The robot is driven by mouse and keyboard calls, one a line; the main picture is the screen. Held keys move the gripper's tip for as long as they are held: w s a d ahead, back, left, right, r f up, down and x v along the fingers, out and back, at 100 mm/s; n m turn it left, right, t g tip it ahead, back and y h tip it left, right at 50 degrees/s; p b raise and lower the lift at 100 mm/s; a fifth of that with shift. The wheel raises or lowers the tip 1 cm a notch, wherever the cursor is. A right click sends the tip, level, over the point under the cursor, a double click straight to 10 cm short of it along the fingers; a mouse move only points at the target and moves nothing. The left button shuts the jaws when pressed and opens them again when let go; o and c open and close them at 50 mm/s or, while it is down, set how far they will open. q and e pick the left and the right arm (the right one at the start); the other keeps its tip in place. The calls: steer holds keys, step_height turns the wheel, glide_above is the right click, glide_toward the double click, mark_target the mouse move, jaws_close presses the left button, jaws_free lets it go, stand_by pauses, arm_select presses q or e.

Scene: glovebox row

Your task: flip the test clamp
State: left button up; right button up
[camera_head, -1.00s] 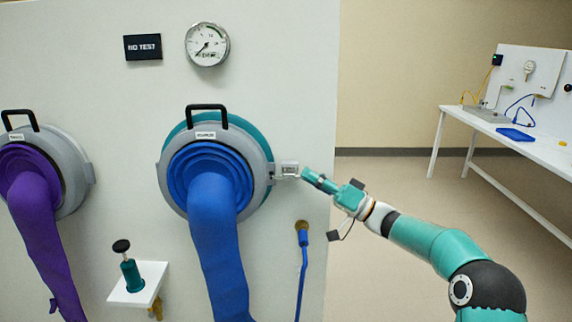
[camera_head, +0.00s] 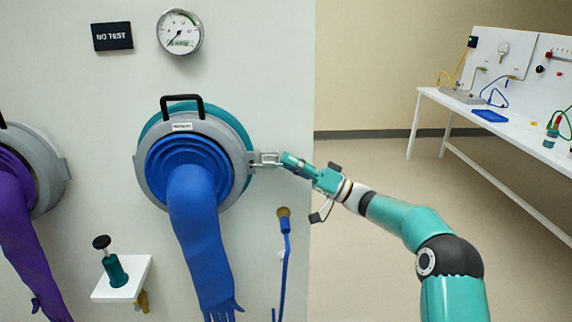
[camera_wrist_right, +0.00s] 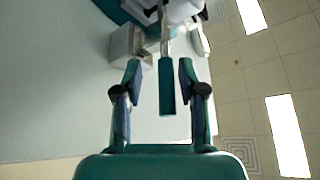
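The test clamp (camera_head: 268,158) is a small metal fitting at the right edge of the grey ring around the blue glove. In the right wrist view its metal bracket (camera_wrist_right: 128,48) shows at the top, with a teal-sleeved lever (camera_wrist_right: 167,88) pointing toward my palm. My right gripper (camera_wrist_right: 159,72) is open, one finger on each side of the lever, with a visible gap at both sides. In the head view my right gripper (camera_head: 299,166) is at the clamp's right; its fingertips are too small to separate there. My left gripper is in neither view.
The blue glove (camera_head: 197,215) hangs from its port, a purple glove (camera_head: 20,225) at left. A small shelf (camera_head: 130,285) and a hose (camera_head: 285,250) are lower on the panel. A gauge (camera_head: 180,32) and a NO TEST sign (camera_head: 112,36) are above. A white bench (camera_head: 520,135) stands far right.

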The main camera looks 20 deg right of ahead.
steer(key=shift+s, duration=0.15)
steer(key=shift+s+d+f, duration=0.25)
steer(key=shift+d+f, duration=0.05)
steer(key=shift+d, duration=0.2)
steer(key=v, duration=1)
steer(key=shift+s+d, duration=0.25)
steer(key=shift+d, duration=0.05)
steer(key=shift+f, duration=0.15)
